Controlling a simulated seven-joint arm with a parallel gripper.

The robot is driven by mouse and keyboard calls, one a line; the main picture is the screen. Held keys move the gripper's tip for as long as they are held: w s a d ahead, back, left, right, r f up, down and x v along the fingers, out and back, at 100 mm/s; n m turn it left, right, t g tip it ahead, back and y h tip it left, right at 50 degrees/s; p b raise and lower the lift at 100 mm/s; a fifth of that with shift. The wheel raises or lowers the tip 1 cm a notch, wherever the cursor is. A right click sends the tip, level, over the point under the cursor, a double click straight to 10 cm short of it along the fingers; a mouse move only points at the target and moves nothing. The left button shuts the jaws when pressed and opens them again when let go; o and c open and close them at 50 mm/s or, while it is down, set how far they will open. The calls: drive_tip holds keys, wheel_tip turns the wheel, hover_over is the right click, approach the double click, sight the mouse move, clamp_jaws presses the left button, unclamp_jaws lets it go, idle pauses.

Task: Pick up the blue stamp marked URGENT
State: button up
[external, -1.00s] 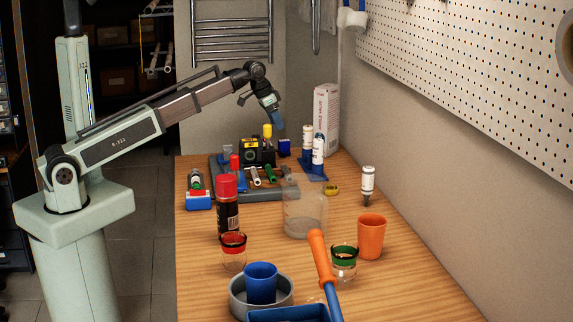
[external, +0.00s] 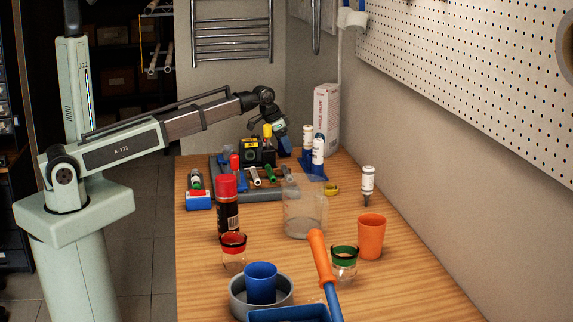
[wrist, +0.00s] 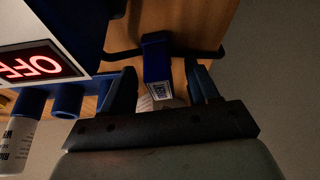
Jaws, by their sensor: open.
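A blue block-shaped stamp (wrist: 157,62) with a small white label on its end sits between the fingers of my gripper (wrist: 160,72) in the wrist view. The label's print is too small to read. The fingers are open, one on each side of the stamp, with a visible gap on both sides. In the external view my gripper (external: 284,143) is low over the far end of the wooden table, and it largely hides the stamp there.
A box with a lit OFF sign (wrist: 33,66) is close at the left in the wrist view. White bottles in blue holders (external: 317,169) and a tall white carton (external: 326,120) stand to the right of my gripper. A black and yellow device (external: 257,152) stands to its left.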

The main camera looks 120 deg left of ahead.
drive_tip(key=shift+x, duration=0.85)
drive_tip(key=shift+c, duration=0.3)
clamp_jaws()
drive_tip(key=shift+r, duration=0.15)
